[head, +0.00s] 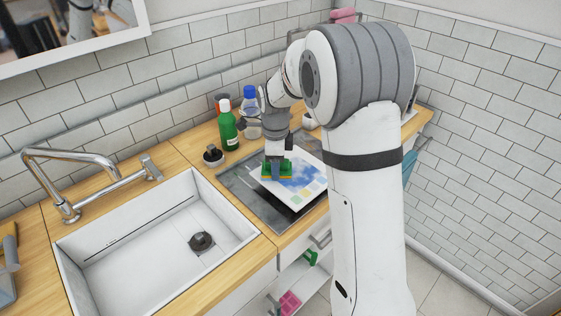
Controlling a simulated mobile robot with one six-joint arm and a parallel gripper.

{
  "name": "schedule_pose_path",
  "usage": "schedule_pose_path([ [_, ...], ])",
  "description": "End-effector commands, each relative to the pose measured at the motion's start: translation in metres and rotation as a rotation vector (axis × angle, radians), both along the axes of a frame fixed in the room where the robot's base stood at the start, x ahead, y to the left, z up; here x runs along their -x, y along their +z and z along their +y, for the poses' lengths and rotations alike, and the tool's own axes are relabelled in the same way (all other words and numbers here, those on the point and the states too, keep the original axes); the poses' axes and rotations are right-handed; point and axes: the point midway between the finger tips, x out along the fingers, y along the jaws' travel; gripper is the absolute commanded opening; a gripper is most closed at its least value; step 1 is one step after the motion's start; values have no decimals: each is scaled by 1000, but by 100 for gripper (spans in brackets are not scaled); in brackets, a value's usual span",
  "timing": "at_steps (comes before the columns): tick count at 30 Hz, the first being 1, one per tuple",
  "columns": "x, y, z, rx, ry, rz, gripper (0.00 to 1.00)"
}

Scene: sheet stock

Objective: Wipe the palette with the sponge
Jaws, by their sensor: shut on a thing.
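The palette (299,186) is a pale flat sheet with blue and pastel paint patches. It lies on a dark panel set in the wooden counter, right of the sink. My gripper (275,172) points down over the palette's left part and is shut on the sponge (286,176), which is green with a yellow-orange lower layer. The sponge appears to rest on the palette or just above it; I cannot tell if they touch. My arm hides part of the palette's right side and the counter behind it.
A white sink (140,262) with a chrome faucet (62,185) is at the left. A green bottle (228,128), a clear bottle with a blue cap (250,115) and a small dark-topped pot (212,156) stand behind the panel. A drawer (315,245) is below the counter.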

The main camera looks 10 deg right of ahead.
Motion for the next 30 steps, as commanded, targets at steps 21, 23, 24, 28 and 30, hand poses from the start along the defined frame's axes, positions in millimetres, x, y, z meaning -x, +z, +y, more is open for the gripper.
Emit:
schedule_pose_path([
  [21, 25, -1, -17, 0, -2, 1, 27],
  [23, 28, -1, -19, 0, -1, 1, 27],
  [24, 30, -1, -20, 0, -1, 1, 27],
  [28, 30, -1, -21, 0, 0, 2, 27],
  [30, 30, -1, -21, 0, 0, 2, 27],
])
